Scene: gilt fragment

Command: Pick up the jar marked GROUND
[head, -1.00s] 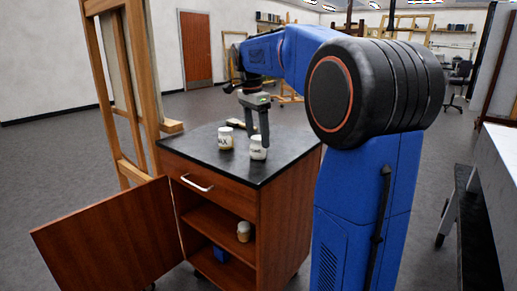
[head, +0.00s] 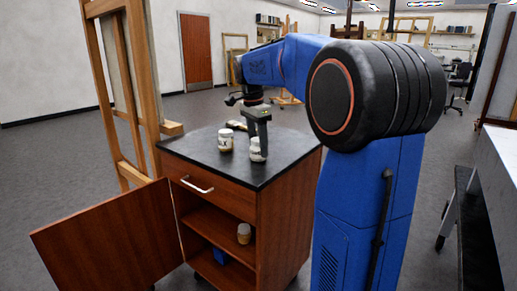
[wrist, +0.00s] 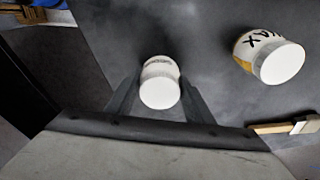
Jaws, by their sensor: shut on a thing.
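A white jar (head: 257,155) stands on the dark top of the wooden cabinet (head: 262,173). It also shows in the wrist view (wrist: 160,88) with its white lid toward the camera; its lettering is too small and hidden to read. My gripper (head: 259,140) points down over this jar and is shut on it, with one finger on each side (wrist: 160,80). A second white jar (head: 226,140) stands to its left in the head view. In the wrist view this second jar (wrist: 268,55) reads WAX in part and has a yellowish patch.
A brush (wrist: 290,126) lies on the cabinet top near the WAX jar. Another jar (head: 244,233) and a blue thing (head: 221,256) are on the shelves inside. The cabinet door (head: 110,240) hangs open at left. An easel (head: 125,90) stands close behind on the left.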

